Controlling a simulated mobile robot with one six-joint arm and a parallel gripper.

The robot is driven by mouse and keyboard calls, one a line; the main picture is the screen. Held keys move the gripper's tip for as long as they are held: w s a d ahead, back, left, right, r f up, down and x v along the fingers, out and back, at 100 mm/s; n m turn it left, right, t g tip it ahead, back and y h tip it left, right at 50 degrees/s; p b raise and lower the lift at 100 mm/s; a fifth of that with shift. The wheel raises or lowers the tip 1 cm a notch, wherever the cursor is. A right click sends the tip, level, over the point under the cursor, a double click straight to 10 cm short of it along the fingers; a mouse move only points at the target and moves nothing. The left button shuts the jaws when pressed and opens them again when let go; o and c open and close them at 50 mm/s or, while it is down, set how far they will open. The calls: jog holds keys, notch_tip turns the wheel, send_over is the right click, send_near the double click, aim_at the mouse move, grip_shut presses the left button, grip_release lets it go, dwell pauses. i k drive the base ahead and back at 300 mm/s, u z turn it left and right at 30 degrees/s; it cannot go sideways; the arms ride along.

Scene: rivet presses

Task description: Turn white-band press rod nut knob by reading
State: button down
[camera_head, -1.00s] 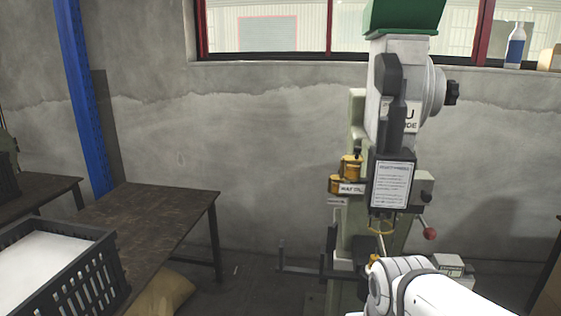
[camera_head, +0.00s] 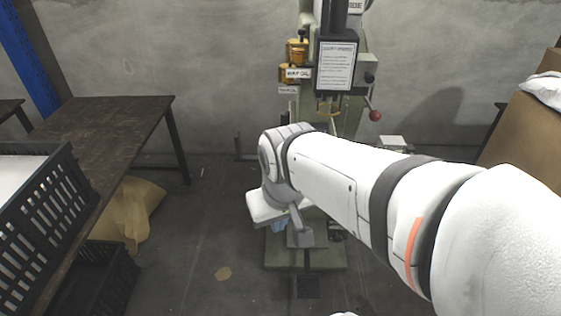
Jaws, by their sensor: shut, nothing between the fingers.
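A press (camera_head: 337,65) stands against the back wall at upper centre, cut off by the top edge. It carries a dark panel with a printed sheet and a lever with a red ball (camera_head: 375,116). I cannot make out a white band or the rod nut knob. My white arm reaches in from the lower right, across the press's lower part. My gripper (camera_head: 266,207) shows only partly below the wrist, low in front of the press. It is shut with nothing in it, and its fingertips are not clear.
Yellow oil cups (camera_head: 296,50) sit on the press's left side. A dark table (camera_head: 105,125), a black crate (camera_head: 50,205) and a tan sack (camera_head: 135,208) are at left. A brown box (camera_head: 525,135) is at right. Floor left of the press is mostly clear.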

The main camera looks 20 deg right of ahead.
aim_at(338, 237)
jog(key=u, duration=0.25)
jog(key=k, duration=1.15)
jog(key=z, duration=0.95)
jog(key=i, duration=1)
jog(key=z, duration=0.05)
jog(key=k, duration=0.65)
jog(key=z, duration=0.05)
